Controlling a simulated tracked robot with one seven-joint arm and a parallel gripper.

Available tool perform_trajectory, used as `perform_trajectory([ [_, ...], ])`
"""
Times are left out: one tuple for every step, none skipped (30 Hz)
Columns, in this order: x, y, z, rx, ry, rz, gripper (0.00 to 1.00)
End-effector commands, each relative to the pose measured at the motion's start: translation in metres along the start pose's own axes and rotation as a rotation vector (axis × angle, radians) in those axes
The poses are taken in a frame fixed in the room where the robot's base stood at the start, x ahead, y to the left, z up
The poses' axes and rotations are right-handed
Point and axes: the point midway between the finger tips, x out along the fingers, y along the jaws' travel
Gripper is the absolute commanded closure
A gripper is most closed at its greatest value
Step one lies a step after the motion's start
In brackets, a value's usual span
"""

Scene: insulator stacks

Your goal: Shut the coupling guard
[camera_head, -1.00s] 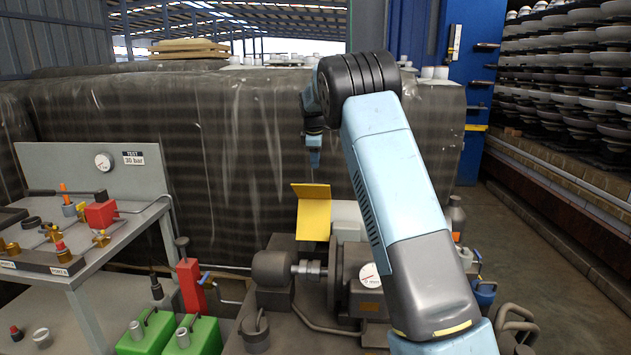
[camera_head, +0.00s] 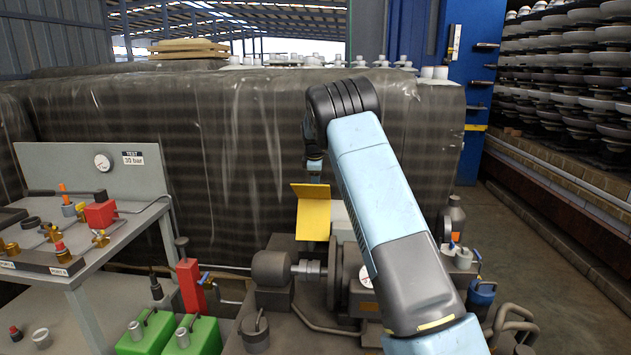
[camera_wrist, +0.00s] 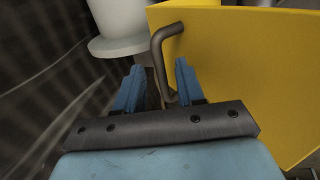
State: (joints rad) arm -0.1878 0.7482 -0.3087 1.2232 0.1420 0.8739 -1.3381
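The yellow coupling guard (camera_head: 313,214) stands raised behind the coupling (camera_head: 306,268), which lies uncovered between the motor and the pump. In the wrist view the guard's yellow panel (camera_wrist: 235,75) fills the right side, with a dark bent handle (camera_wrist: 157,55) on it. My gripper (camera_wrist: 159,64) is open, with the handle showing between its two blue fingers; I cannot tell whether either finger touches it. In the head view my gripper (camera_head: 314,171) is just above the guard's top edge, its fingertips partly hidden.
The pump with its gauge (camera_head: 367,276) is partly behind my arm. A red hand pump (camera_head: 191,285) and green cans (camera_head: 198,337) stand left of the coupling. The test bench (camera_head: 120,225) is farther left. A wrapped dark stack (camera_head: 220,150) stands behind.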

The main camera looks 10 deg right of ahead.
Motion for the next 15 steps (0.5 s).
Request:
perform_trajectory([
  [-0.0002, 0.0, -0.0001, 0.0, 0.0, 0.0, 0.62],
  [-0.0002, 0.0, -0.0002, 0.0, 0.0, 0.0, 0.65],
  [-0.0002, -0.0001, -0.0002, 0.0, 0.0, 0.0, 0.69],
  [-0.0002, -0.0001, -0.0002, 0.0, 0.0, 0.0, 0.72],
  [-0.0003, -0.0001, -0.0003, 0.0, 0.0, 0.0, 0.74],
  [-0.0003, -0.0001, -0.0003, 0.0, 0.0, 0.0, 0.78],
  [-0.0003, -0.0001, -0.0003, 0.0, 0.0, 0.0, 0.81],
  [-0.0003, -0.0001, -0.0003, 0.0, 0.0, 0.0, 0.84],
  [-0.0003, -0.0001, -0.0003, 0.0, 0.0, 0.0, 0.88],
  [-0.0004, -0.0001, -0.0003, 0.0, 0.0, 0.0, 0.91],
  [-0.0004, -0.0001, -0.0003, 0.0, 0.0, 0.0, 0.94],
  [-0.0004, -0.0001, -0.0004, -0.001, 0.0, 0.0, 0.97],
  [-0.0004, -0.0001, -0.0004, 0.0, 0.0, 0.0, 1.0],
  [-0.0004, -0.0001, -0.0004, -0.001, 0.0, 0.0, 1.0],
  [-0.0005, -0.0001, -0.0004, -0.001, 0.0, 0.0, 1.0],
])
